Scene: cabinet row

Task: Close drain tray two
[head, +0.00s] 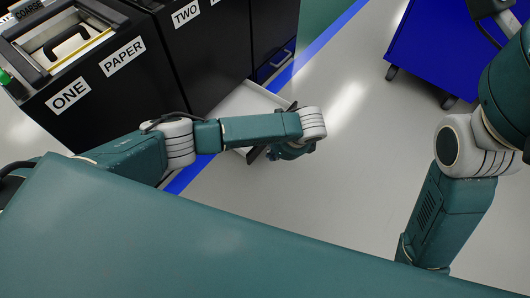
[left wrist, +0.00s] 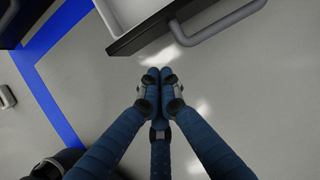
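Drain tray two (head: 246,100) is a pale, shallow drawer with a dark front, standing pulled out low under the black cabinet marked TWO (head: 198,50). My left arm hides part of it in the head view. In the left wrist view, its dark front panel (left wrist: 146,33) and grey bar handle (left wrist: 215,30) are at the top. My left gripper (left wrist: 160,76) has its fingertips drawn together with nothing visible between them. It is just outside the tray front, apart from the handle. In the head view the left gripper (head: 288,152) is mostly hidden beneath my wrist. My right gripper is out of view.
The black cabinet marked ONE and PAPER (head: 115,85) stands left of cabinet TWO. A shut blue drawer (head: 275,66) with a handle is to the right. A blue wheeled cart (head: 440,50) stands at upper right. The grey floor between is clear, with a blue floor stripe (head: 318,45).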

